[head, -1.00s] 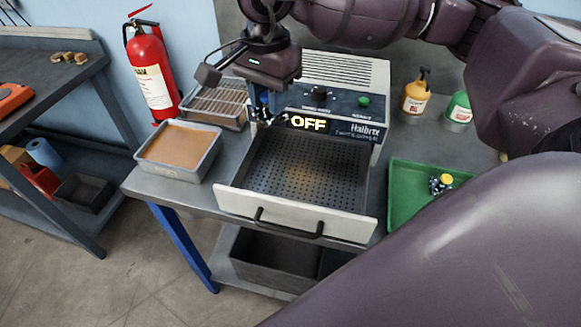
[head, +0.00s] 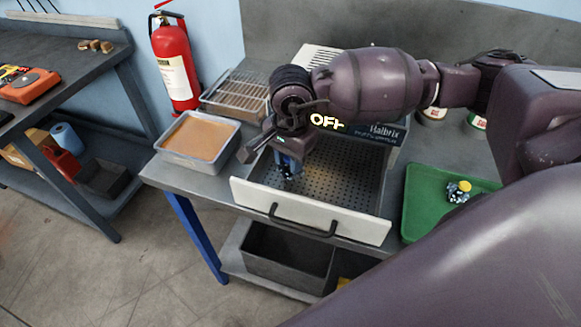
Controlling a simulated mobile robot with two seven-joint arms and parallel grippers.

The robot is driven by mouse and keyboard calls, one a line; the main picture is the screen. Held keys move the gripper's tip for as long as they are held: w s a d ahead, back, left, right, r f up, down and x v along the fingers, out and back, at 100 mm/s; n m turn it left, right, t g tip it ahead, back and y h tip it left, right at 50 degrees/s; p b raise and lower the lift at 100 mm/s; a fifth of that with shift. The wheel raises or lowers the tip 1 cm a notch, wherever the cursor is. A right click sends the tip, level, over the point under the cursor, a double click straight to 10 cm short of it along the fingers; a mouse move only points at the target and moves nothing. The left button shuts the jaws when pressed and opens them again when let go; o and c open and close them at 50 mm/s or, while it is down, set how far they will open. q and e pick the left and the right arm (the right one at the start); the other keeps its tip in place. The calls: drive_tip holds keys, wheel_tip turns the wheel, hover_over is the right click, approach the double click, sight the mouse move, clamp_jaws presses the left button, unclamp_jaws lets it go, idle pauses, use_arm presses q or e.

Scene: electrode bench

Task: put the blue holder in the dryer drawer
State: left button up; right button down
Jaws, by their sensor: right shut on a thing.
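The dryer drawer (head: 310,211) is pulled open at the front of the dryer (head: 385,140), and its perforated floor shows. A sign on the dryer reads OFF. My right gripper (head: 287,157) points down over the left part of the drawer. It is shut on the blue holder (head: 288,166), which is small and partly hidden by the gripper. The holder hangs at or just above the drawer floor; I cannot tell whether it touches. My left gripper is not in view.
A pan of brown liquid (head: 198,138) and a wire rack tray (head: 237,97) stand left of the drawer. A green tray (head: 425,198) with a small yellow-topped item (head: 459,191) is on the right. A fire extinguisher (head: 174,62) stands behind left.

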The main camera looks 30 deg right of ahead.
wheel_tip(320, 180, down, 3)
drive_tip(key=shift+f, duration=0.15)
drive_tip(key=shift+f, duration=0.1)
drive_tip(key=c, duration=1.3)
unclamp_jaws()
drive_tip(key=shift+f, duration=0.1)
drive_tip(key=shift+c, duration=0.2)
drive_tip(key=o, duration=0.5)
drive_tip(key=shift+c, duration=0.2)
